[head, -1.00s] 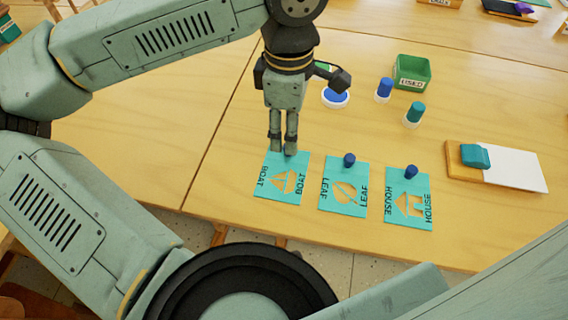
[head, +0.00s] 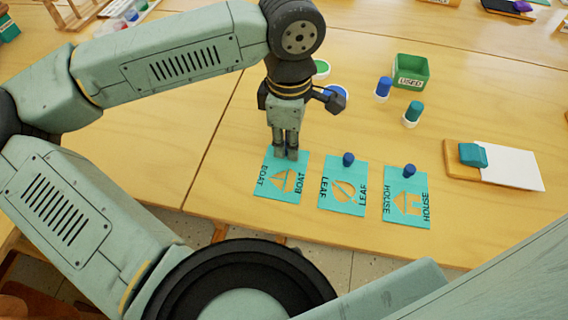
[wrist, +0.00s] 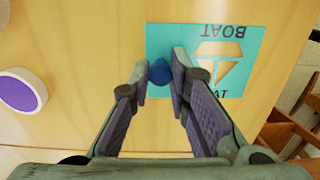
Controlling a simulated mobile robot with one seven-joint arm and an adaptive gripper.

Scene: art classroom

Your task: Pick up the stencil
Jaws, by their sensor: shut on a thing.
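Three teal stencils lie in a row on the wooden table: a boat stencil (head: 266,189), a leaf stencil (head: 330,202) and a house stencil (head: 419,183). The leaf and house stencils each show a dark blue knob near the far edge. My gripper (head: 286,156) points down at the far edge of the boat stencil. In the wrist view my gripper (wrist: 162,78) is shut on the blue knob (wrist: 160,73) of the boat stencil (wrist: 160,36). The fingers hide that knob in the head view. The boat stencil looks flat; I cannot tell whether it touches the table.
A green box (head: 411,72) labelled USED stands farther back. Blue (head: 383,88) and teal (head: 412,113) capped pots stand near it. A round blue-topped pad (head: 337,93) is behind my gripper. A board with white paper (head: 513,168) and a teal block (head: 473,155) lies at right.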

